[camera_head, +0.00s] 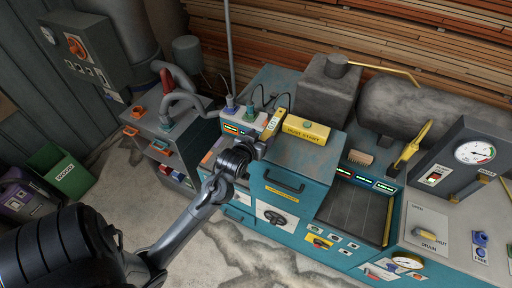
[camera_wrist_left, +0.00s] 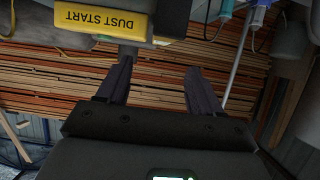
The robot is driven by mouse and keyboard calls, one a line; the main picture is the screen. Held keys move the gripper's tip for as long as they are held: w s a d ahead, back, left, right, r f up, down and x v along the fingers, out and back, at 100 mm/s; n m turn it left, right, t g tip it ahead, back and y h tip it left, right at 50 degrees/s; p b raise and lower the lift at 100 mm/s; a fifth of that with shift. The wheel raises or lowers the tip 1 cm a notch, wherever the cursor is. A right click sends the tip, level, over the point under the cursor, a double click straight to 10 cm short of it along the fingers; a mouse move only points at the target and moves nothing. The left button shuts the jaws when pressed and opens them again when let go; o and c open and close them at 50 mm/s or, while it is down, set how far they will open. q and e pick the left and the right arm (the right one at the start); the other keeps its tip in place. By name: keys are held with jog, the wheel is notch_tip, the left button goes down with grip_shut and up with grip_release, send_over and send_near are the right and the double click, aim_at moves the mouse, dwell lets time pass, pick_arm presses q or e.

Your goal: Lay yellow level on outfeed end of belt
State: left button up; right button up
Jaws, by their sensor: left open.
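The yellow level (camera_head: 273,123), a short bar with a grey patch, is by the left edge of the teal machine's top, beside the yellow DUST START box (camera_head: 306,131). The dark ribbed belt (camera_head: 352,212) lies bare to the right. My right gripper is out of view.
A grey control box with a gauge (camera_head: 474,152) stands at the right. A yellow clamp-like tool (camera_head: 411,145) and a brush (camera_head: 361,157) sit behind the belt. Grey hoses and a side cabinet (camera_head: 163,140) are at the left. Stacked boards line the wall.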

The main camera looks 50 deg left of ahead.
pick_arm(q)
jog(key=s+d+f+m+g+h, duration=0.2)
jog(key=s+d+f, duration=0.1)
jog(key=d, duration=0.4)
jog(key=s+d+f+m+g+h, duration=0.1)
jog(key=s+d+f+m+h, duration=0.1)
jog(key=s+d+f, duration=0.2)
jog(key=s+d, duration=0.2)
jog(key=d, duration=0.1)
jog(key=shift+g, duration=0.4)
jog(key=s+d+m+g, duration=0.1)
jog(key=s+d, duration=0.2)
jog(key=s, duration=0.1)
jog(key=s+d+f+m+g+h, duration=0.1)
jog(key=s+d+g, duration=0.1)
jog(key=s+d, duration=0.1)
jog(key=s+d+f+m+g+h, duration=0.1)
jog(key=s+d, duration=0.2)
jog(key=s, duration=0.3)
jog(key=shift+d+f+g, duration=0.25)
jog(key=shift+d+g, duration=0.05)
jog(key=shift+d, duration=0.1)
jog(key=c, duration=0.3)
